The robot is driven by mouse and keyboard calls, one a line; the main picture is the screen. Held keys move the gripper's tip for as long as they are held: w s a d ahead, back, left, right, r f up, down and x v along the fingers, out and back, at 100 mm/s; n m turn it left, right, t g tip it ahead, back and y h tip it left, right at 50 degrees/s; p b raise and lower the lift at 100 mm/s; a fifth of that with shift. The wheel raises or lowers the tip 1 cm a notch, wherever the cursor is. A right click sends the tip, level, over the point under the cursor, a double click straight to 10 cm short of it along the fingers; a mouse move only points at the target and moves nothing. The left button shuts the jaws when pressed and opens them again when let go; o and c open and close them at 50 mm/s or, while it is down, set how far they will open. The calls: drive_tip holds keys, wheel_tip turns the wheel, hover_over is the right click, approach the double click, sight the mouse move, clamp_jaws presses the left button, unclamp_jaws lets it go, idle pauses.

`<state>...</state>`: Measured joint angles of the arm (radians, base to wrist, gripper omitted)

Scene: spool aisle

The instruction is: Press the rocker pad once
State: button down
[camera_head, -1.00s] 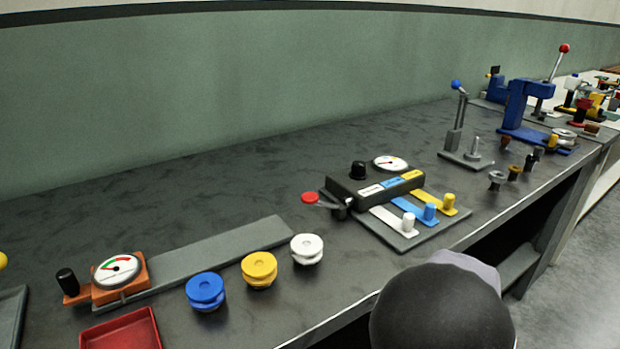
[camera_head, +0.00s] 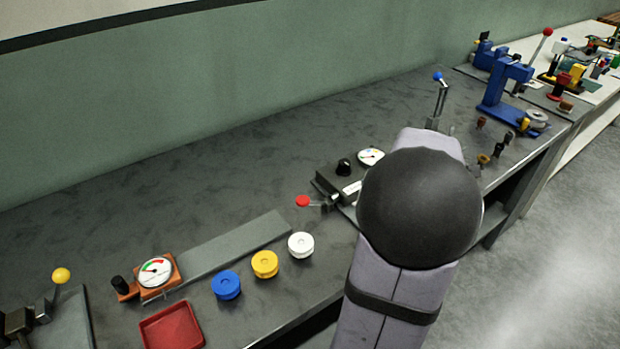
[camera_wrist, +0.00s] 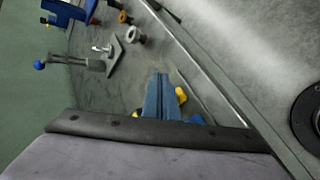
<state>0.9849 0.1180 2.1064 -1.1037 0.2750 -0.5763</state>
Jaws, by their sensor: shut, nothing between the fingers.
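My gripper (camera_wrist: 160,78) is shut and empty in the wrist view, its two blue-grey fingers pressed together low over the bench. Yellow parts (camera_wrist: 181,95) show close beside the fingers; I cannot tell whether they touch. In the head view, my arm hides the gripper and most of the black console, leaving its black knob (camera_head: 344,166), round dial (camera_head: 370,157) and a white label (camera_head: 352,188) in sight. The white, blue and yellow tabs in front of the console are hidden there. I cannot tell for sure which part is the rocker pad.
A blue-balled lever (camera_wrist: 39,65) stands beyond the fingers, with small rings (camera_wrist: 133,35) near it. A red-knobbed lever (camera_head: 303,201) sits left of the console. White (camera_head: 301,245), yellow (camera_head: 265,264) and blue (camera_head: 226,285) spools and a red tray (camera_head: 171,327) stand further left.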

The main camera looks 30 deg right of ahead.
drive_tip(key=w+a+r+y+p, duration=0.1)
drive_tip(key=w+a+p, duration=0.2)
drive_tip(key=w, duration=0.1)
drive_tip(key=w+a+r+y+p, duration=0.1)
drive_tip(key=w+a+p, duration=0.3)
drive_tip(key=w, duration=0.1)
drive_tip(key=w+a+r+y+p, duration=0.1)
drive_tip(key=w+a+y+p, duration=0.1)
drive_tip(key=w+a+p, duration=0.1)
drive_tip(key=shift+w+a+p, duration=0.35)
drive_tip(key=shift+w+a, duration=0.15)
drive_tip(key=shift+w, duration=0.4)
drive_tip(key=w+a+r+g+y+p, duration=0.1)
drive_tip(key=w+a+r+y+p, duration=0.15)
drive_tip(key=a+p, duration=0.45)
drive_tip(key=m+g+y+p, duration=0.1)
drive_tip(key=g+y+p, duration=0.1)
drive_tip(key=p, duration=0.8)
approach(301, 199)
drive_tip(key=r, duration=0.1)
drive_tip(key=shift+w, duration=0.25)
drive_tip(key=shift+d+f+b, duration=0.1)
drive_tip(key=shift+f+b, duration=0.05)
drive_tip(key=shift+b, duration=0.25)
drive_tip(key=shift+s+d+f+b, duration=0.1)
drive_tip(key=shift+s+f+b, duration=0.05)
drive_tip(key=shift+f+b, duration=1.4)
drive_tip(key=shift+s+d+f+b, duration=0.1)
drive_tip(key=shift+s+f+b, duration=0.1)
drive_tip(key=shift+f+b, duration=1.35)
